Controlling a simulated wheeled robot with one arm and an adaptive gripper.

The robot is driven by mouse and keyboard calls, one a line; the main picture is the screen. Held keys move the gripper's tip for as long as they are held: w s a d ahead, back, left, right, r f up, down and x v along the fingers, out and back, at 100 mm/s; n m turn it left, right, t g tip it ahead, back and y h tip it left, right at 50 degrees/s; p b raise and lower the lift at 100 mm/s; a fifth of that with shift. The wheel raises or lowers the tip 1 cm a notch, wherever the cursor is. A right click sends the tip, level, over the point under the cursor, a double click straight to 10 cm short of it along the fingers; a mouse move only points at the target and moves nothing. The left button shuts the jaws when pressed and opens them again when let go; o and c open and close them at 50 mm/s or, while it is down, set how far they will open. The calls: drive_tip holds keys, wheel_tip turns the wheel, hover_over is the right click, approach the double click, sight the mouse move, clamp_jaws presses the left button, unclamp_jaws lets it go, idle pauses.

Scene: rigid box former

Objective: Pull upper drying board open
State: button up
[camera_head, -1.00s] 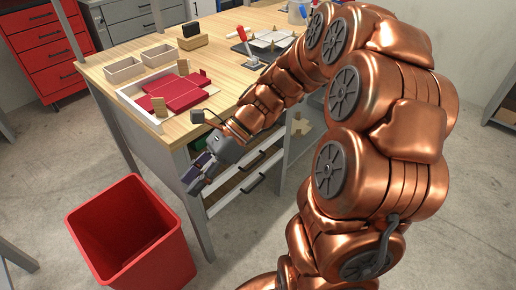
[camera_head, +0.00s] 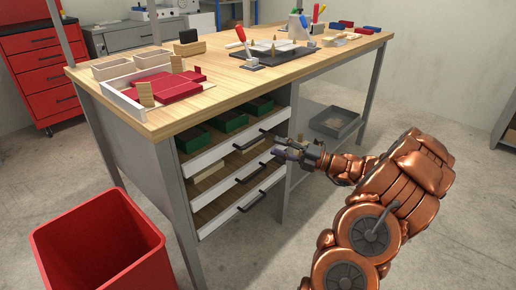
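Three drying boards with white fronts and black handles sit in the rack under the left part of the workbench. The upper board (camera_head: 212,156) bears several green trays (camera_head: 228,120). Its dark handle (camera_head: 247,143) is on the front, partly hard to separate from my gripper at the right end. My gripper (camera_head: 277,147) is in front of the right part of the rack, close to the upper handle. Its fingers look spread with a small gap and nothing between them. I cannot tell whether a finger touches the handle. The middle board (camera_head: 222,182) and lower board (camera_head: 226,212) are below.
A red bin (camera_head: 105,245) stands on the floor at the front left. The workbench top (camera_head: 225,82) carries a white box tray with red pieces and tools. A grey tray (camera_head: 335,122) lies on the shelf right of the rack. Floor in front is clear.

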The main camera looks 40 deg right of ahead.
sight(258, 140)
drive_tip(key=shift+b+x, duration=1.3)
drive_tip(key=shift+x, duration=2.5)
drive_tip(key=shift+w+f, duration=0.1)
drive_tip(key=shift+d, duration=0.1)
clamp_jaws()
